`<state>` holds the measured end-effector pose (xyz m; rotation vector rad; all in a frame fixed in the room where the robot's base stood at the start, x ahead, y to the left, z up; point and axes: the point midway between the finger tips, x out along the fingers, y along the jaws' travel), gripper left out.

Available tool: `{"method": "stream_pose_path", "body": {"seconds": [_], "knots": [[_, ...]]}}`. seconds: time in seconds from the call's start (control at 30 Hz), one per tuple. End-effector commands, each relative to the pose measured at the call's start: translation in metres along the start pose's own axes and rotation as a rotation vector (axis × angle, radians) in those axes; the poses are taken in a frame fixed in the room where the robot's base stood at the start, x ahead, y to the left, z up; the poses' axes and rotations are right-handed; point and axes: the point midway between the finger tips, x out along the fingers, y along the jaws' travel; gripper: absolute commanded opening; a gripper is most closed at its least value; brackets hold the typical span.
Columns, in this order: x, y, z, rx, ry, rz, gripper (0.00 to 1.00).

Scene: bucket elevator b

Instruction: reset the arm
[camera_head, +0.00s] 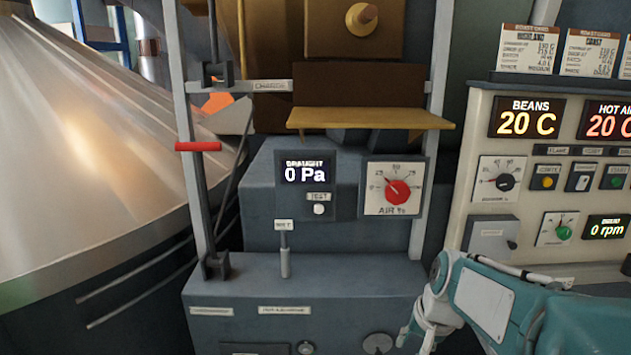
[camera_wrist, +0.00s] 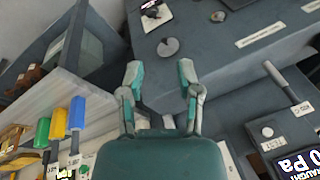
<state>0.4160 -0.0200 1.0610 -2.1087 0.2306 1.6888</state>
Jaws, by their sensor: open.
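My gripper (camera_wrist: 160,74) shows in the wrist view with its two teal-tipped fingers apart and nothing between them. It is over the grey machine base (camera_wrist: 215,50), clear of the colored handles at the left. In the head view my teal and white arm reaches in from the lower right, in front of the cream control panel (camera_head: 483,150).
A grey machine with a draught display (camera_head: 306,173) reading 0 Pa and a red-knobbed air dial (camera_head: 396,188) stands ahead. A red lever handle (camera_head: 198,146) juts out at left. A large metal cone (camera_head: 80,150) fills the left. Blue (camera_wrist: 77,112), green and yellow handles show in the wrist view.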

Motion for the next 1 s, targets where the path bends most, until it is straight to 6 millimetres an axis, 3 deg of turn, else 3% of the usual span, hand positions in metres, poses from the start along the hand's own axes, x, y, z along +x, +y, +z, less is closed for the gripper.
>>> {"method": "stream_pose_path", "body": {"seconds": [0.1, 0.3, 0.6, 0.73, 1.0], "knots": [[-0.027, 0.001, 0.03, -0.093, 0.053, 0.009, 0.45], [-0.058, 0.01, 0.078, -0.238, 0.135, 0.031, 0.45], [-0.079, 0.03, 0.138, -0.422, 0.246, 0.068, 0.45], [-0.08, 0.035, 0.147, -0.454, 0.265, 0.078, 0.45], [-0.08, 0.036, 0.149, -0.459, 0.266, 0.079, 0.45]]}}
